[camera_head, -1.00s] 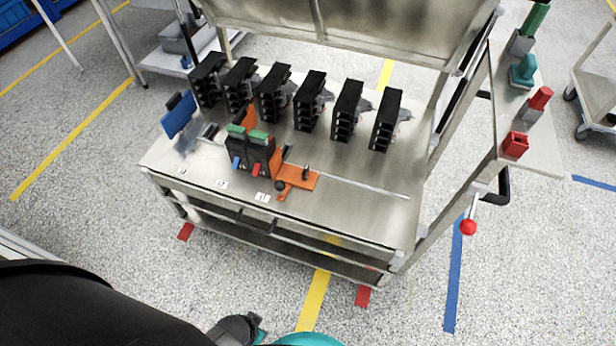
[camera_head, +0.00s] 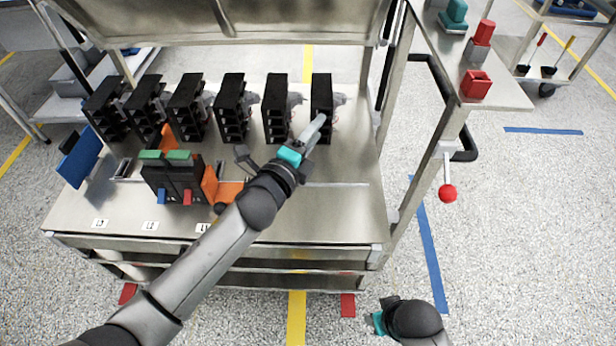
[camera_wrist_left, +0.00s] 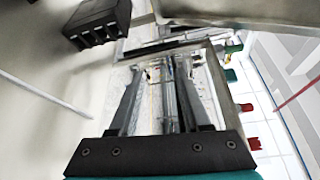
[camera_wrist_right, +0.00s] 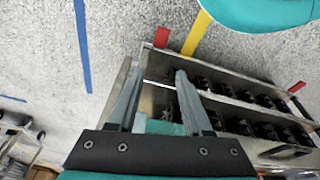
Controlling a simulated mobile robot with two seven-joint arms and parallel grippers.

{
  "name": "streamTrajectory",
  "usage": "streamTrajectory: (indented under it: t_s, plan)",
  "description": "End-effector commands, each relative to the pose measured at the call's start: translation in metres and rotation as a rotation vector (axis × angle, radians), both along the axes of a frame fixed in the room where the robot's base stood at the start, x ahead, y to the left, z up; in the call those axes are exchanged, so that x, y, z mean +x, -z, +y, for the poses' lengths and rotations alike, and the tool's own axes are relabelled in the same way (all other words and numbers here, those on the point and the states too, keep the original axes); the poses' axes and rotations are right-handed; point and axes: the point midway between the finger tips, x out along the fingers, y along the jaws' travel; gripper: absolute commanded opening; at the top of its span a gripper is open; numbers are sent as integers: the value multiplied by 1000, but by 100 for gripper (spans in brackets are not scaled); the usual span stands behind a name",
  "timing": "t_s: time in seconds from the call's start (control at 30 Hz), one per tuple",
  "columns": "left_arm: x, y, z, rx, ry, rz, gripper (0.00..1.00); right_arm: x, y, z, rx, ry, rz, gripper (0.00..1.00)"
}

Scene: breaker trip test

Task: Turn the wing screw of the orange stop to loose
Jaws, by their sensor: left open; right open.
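The orange stop (camera_head: 229,191) lies on the bench top beside the black breaker block (camera_head: 174,180). My left forearm and gripper cover much of it, and its wing screw is hidden in the head view. A dark round knob (camera_head: 220,208) shows at its front. My left gripper (camera_head: 280,135) is open and empty above the bench, past the stop, towards the row of black breakers. Its open fingers also show in the left wrist view (camera_wrist_left: 162,66). My right gripper is low in front of the bench; its fingers (camera_wrist_right: 158,72) are open and empty.
Several black breakers (camera_head: 232,110) stand in a row at the back. A blue plate (camera_head: 79,157) stands at the left. A red-ball lever (camera_head: 447,192) hangs at the right, below a shelf with a red box (camera_head: 476,84). The front-right bench top is clear.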

Motion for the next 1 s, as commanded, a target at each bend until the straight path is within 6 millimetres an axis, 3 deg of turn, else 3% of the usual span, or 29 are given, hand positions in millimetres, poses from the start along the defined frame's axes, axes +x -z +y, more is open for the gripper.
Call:
streamTrajectory:
  t_s: [0.03, 0.1, 0.2, 0.3, 0.37, 0.47, 0.53, 0.67, 0.7, 0.9, 1.0]
  plan:
    - [5, -23, -23, 128, 111, -168, 48, 0, 4, 0, 0, 0, -2, 50]
    - [1, -47, -53, 307, 257, -397, 48, 1, 7, 0, 1, 0, -4, 50]
    - [-15, -67, -89, 563, 457, -727, 48, 2, 11, 0, 1, 0, -7, 50]
    - [-35, -66, -112, 819, 659, -1055, 48, 3, 15, 0, 2, 0, -9, 50]
    - [-46, -58, -118, 967, 782, -1246, 48, 3, 18, 1, 2, 0, -11, 50]
    - [-58, -34, -110, 1202, 1003, -1551, 48, 4, 21, 1, 3, 0, -14, 50]
    - [-60, -14, -93, 1352, 1176, -1749, 48, 5, 24, 1, 3, 0, -17, 50]
    - [-48, 18, -33, 1574, 1554, -2057, 48, 6, 29, 1, 4, -1, -21, 50]
    - [-42, 24, -10, -1601, -1664, 2102, 48, 6, 30, 1, 4, -1, -22, 50]
    - [-11, 22, 101, -1203, -1664, 1648, 48, 7, 35, 1, 5, -1, -26, 50]
    - [-4, 14, 138, -1085, -1682, 1525, 48, 7, 36, 1, 5, -1, -27, 50]
